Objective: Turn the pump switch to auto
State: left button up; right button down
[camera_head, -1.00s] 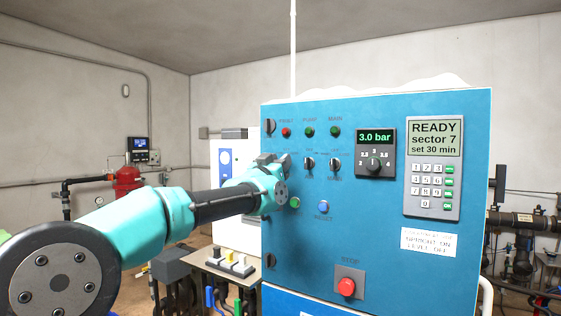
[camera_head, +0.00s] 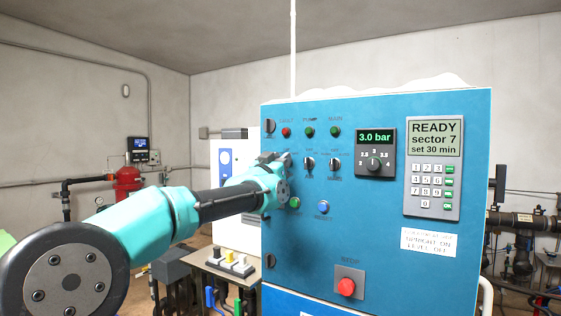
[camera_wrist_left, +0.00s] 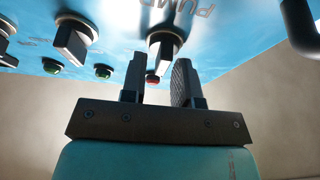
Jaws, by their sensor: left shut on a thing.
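In the head view my left gripper (camera_head: 279,159) is at the left part of the blue control panel (camera_head: 400,280) and hides the pump switch. The position that the switch points to cannot be read. My right gripper is not in view.
Two more selector switches (camera_head: 308,163) (camera_head: 335,164) sit just right of the gripper. Red (camera_head: 286,132) and green lamps are above; a green button (camera_head: 294,202), a blue button (camera_head: 323,207) and a red stop button (camera_head: 346,287) are below. A pressure dial (camera_head: 374,164) and keypad (camera_head: 433,175) are further right.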

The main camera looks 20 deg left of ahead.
pick_arm(q)
jog(key=shift+m+h, duration=0.4)
jog(key=shift+d+f+m+g+h, duration=0.1)
jog(key=shift+m+g+h, duration=0.6)
jog(key=shift+m, duration=1.25)
jog(key=shift+d+f+m+g+h, duration=0.1)
jog(key=shift+m+g+h, duration=0.6)
jog(key=shift+m, duration=1.3)
jog(key=shift+d+m+g+h, duration=0.1)
jog(key=shift+m+g+h, duration=0.3)
jog(key=shift+m+h, duration=1.1)
jog(key=shift+s+m+y, duration=0.1)
jog(key=shift+m+y, duration=0.45)
jog(key=shift+y, duration=0.05)
jog(key=o, duration=0.6)
jog(key=v, duration=1.7)
jog(key=shift+s+a, duration=0.15)
